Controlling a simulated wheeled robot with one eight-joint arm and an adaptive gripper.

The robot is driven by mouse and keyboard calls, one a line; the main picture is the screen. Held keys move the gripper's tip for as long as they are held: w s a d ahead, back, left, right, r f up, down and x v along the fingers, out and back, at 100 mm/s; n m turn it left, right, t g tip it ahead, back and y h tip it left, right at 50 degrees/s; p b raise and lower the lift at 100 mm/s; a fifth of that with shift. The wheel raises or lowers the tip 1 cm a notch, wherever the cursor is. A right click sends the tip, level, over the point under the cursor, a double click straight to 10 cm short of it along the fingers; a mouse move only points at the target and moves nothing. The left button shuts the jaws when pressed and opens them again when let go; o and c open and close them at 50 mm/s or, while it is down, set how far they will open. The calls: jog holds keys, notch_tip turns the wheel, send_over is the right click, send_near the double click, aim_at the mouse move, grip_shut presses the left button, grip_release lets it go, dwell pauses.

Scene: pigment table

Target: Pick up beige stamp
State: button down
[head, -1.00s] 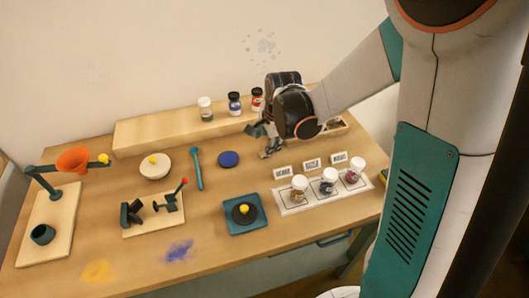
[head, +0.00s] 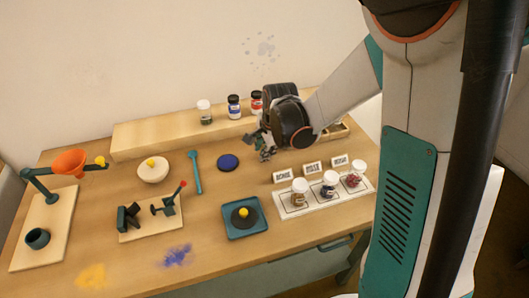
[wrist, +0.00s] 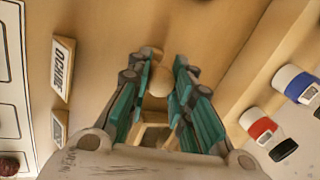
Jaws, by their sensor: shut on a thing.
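A beige stamp with a round knob (wrist: 159,82) shows between the fingers of my gripper (wrist: 155,66) in the wrist view. The teal fingers flank the knob closely on both sides, and I am shut on it. In the head view my gripper (head: 264,153) points down over the back of the table, in front of the shelf. The stamp cannot be made out there. Its lower part is largely hidden by the fingers, so I cannot tell whether it touches the table.
A wooden shelf (head: 150,138) with several jars stands behind my gripper. Label cards (head: 312,168) and a white tray (head: 290,208) of jars are at right. A dark blue disc (head: 228,162) lies to the left. A teal tray (head: 243,232) is nearer the front.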

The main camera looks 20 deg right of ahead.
jog(key=shift+r, duration=0.1)
notch_tip(320, 180, up, 20)
jog(key=p, duration=0.7)
jog(key=c, duration=2.3)
grip_release()
jog(key=shift+f, duration=0.2)
